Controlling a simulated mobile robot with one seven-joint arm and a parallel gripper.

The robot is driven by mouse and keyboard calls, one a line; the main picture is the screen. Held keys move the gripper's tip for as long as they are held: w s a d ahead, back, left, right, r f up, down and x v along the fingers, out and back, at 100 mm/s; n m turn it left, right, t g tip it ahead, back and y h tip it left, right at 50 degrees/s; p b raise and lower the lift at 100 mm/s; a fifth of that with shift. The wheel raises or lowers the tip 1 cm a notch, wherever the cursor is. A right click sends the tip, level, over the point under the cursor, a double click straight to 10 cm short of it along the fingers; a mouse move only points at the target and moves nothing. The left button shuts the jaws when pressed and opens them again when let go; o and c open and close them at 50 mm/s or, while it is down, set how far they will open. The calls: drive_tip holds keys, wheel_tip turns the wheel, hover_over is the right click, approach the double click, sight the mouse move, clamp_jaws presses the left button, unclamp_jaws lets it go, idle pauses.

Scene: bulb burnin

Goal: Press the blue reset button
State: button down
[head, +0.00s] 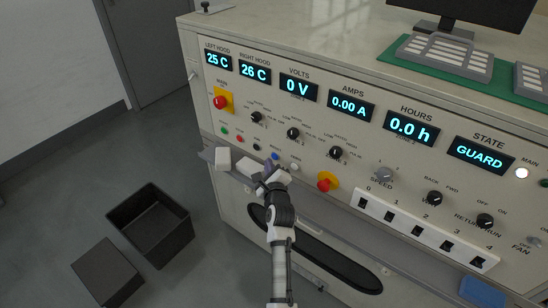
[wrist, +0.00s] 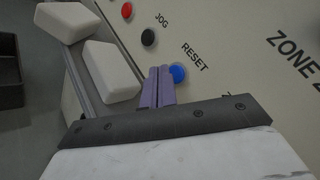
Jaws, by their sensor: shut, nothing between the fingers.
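The blue reset button (wrist: 178,72) sits on the panel beside the RESET label in the wrist view. It also shows in the head view (head: 275,156), just past my fingertips. My gripper (head: 267,170) is shut and empty, close in front of the panel. In the wrist view its purple fingers (wrist: 160,72) lie together just left of the button and overlap its left edge. I cannot tell whether they touch the button or the panel.
A black jog button (wrist: 148,37) and a red button (wrist: 127,10) are near the reset button. White blocks (wrist: 110,75) lie on a ledge below the panel. A red emergency knob (head: 324,184) is right of my gripper. The state display (head: 481,154) reads GUARD. A black bin (head: 150,225) stands on the floor.

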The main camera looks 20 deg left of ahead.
drive_tip(key=shift+w, duration=0.1)
idle(0.5)
drive_tip(key=shift+w+d, duration=0.15)
drive_tip(key=shift+w, duration=0.2)
drive_tip(key=shift+w+d, duration=0.15)
drive_tip(key=shift+w, duration=0.2)
idle(0.6)
drive_tip(key=shift+s, duration=0.15)
drive_tip(key=shift+s+a+p, duration=0.3)
drive_tip(key=shift+s+p, duration=0.35)
drive_tip(key=shift+p, duration=0.05)
drive_tip(key=s+p, duration=0.2)
drive_tip(key=a+p, duration=0.1)
drive_tip(key=shift+s+r+p, duration=0.25)
drive_tip(key=shift+s+p, duration=0.15)
drive_tip(key=shift+s+a+f+p, duration=0.15)
drive_tip(key=shift+s+a+p, duration=0.05)
drive_tip(key=shift+s+p, duration=0.3)
drive_tip(key=shift+s+a+f+p, duration=0.1)
drive_tip(key=shift+s+a+p, duration=0.05)
drive_tip(key=shift+s+p, duration=0.3)
